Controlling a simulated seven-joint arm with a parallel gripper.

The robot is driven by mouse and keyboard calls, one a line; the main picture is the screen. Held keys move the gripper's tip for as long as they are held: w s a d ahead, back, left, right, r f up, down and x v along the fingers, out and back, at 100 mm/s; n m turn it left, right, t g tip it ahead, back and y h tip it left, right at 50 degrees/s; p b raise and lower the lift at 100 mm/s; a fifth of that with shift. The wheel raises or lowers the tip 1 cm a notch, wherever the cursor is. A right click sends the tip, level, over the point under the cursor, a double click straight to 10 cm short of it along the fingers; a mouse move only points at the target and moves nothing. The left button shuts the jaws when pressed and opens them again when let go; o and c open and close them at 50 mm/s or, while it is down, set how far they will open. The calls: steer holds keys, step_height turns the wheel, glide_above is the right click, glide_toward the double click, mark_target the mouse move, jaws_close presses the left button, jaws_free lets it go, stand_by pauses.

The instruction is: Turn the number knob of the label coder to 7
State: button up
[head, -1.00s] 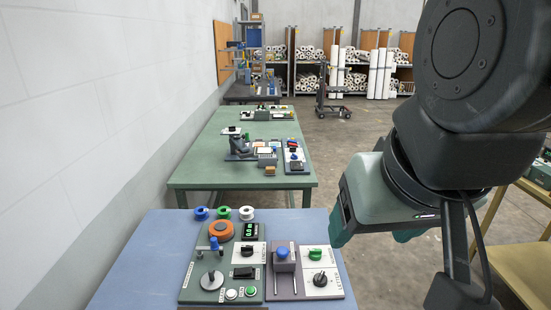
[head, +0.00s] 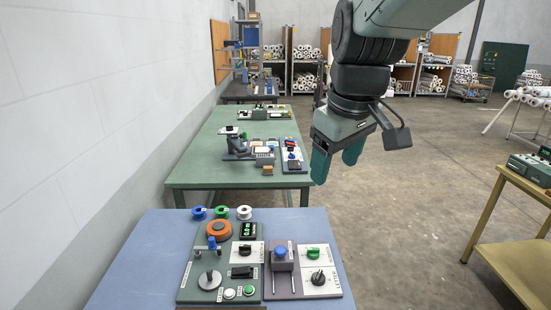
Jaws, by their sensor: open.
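The grey panel (head: 283,291) on the right of the blue table carries a blue-topped press (head: 280,259), a green knob (head: 313,253) and a black knob (head: 318,278) on white plates. It looks like the label coder. The lettering and dial numbers are too small to read, so I cannot tell which knob is the number knob or where it points. My gripper (head: 338,163) hangs in the air above and beyond the panel, pointing down, with its teal fingers apart and nothing between them. It touches no knob.
A green panel (head: 190,290) with an orange disc, a display, a black knob and buttons stands left of the grey one. Three spools (head: 221,212) line the back. A green table (head: 200,170) stands behind, an ochre bench (head: 505,255) at right.

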steer(key=w+f+n+g, duration=0.1)
steer(key=w+f+n, duration=0.3)
steer(key=w+f, duration=0.55)
steer(key=n+g, duration=0.3)
steer(key=n, duration=0.4)
glide_above(314, 249)
step_height(314, 249, down, 21)
step_height(314, 249, down, 11)
steer(key=shift+w+r, duration=0.1)
steer(key=shift+c, duration=0.3)
steer(key=c, duration=1)
